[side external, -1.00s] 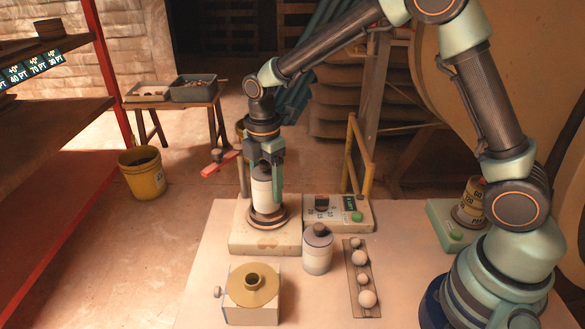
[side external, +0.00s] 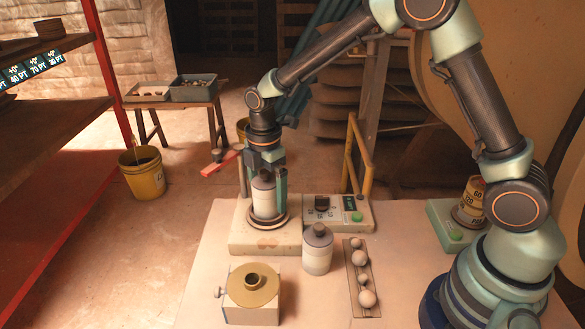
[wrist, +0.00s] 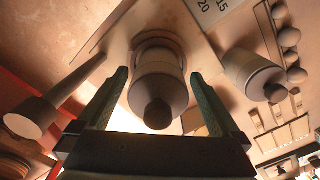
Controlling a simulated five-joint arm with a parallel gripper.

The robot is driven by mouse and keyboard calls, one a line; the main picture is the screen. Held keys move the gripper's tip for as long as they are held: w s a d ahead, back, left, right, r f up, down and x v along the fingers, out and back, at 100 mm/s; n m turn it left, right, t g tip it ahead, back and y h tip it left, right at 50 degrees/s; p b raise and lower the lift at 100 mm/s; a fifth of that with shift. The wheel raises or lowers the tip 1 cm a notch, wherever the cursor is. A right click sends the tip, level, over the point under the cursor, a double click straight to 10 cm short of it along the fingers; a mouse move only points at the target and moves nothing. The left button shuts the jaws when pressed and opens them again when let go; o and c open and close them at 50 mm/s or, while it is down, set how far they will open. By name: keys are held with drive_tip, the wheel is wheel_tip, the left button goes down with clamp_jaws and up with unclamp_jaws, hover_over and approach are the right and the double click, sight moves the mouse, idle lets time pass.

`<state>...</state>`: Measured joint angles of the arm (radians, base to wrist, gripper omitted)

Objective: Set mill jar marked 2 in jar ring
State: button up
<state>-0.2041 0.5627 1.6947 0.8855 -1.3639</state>
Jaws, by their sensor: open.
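A pale jar with a grey shoulder and dark knob (side external: 264,198) stands upright in the round jar ring (side external: 282,219) on the pale block. My gripper (side external: 265,196) is open around this jar, one finger on each side. In the wrist view the jar (wrist: 158,80) sits between the spread fingers, with a gap on both sides. A second similar jar (side external: 317,252) stands on the table to the right of the block. It also shows in the wrist view (wrist: 250,74). No number can be read on either jar.
A control box with a green button (side external: 357,217) adjoins the block. A rack of balls (side external: 362,285) and a box with a tan collar (side external: 251,287) stand in front. An upright post (side external: 242,178) rises left of my gripper.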

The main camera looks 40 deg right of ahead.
wheel_tip(320, 180, up, 11)
drive_tip(key=shift+r, duration=0.1)
drive_tip(key=shift+s+d+r, duration=0.1)
drive_tip(key=shift+r, duration=0.5)
drive_tip(key=s+d+r+m+t, duration=0.2)
drive_tip(key=s+d+m, duration=0.2)
drive_tip(key=s+m, duration=0.3)
drive_tip(key=s+d+r+m+t, duration=0.2)
drive_tip(key=s+d+m+t, duration=0.1)
drive_tip(key=s+m, duration=0.5)
drive_tip(key=d+m, duration=0.1)
drive_tip(key=m, duration=0.2)
drive_tip(key=shift+d+r+t, duration=0.15)
drive_tip(key=shift+d+t, duration=0.15)
drive_tip(key=shift+d, duration=0.1)
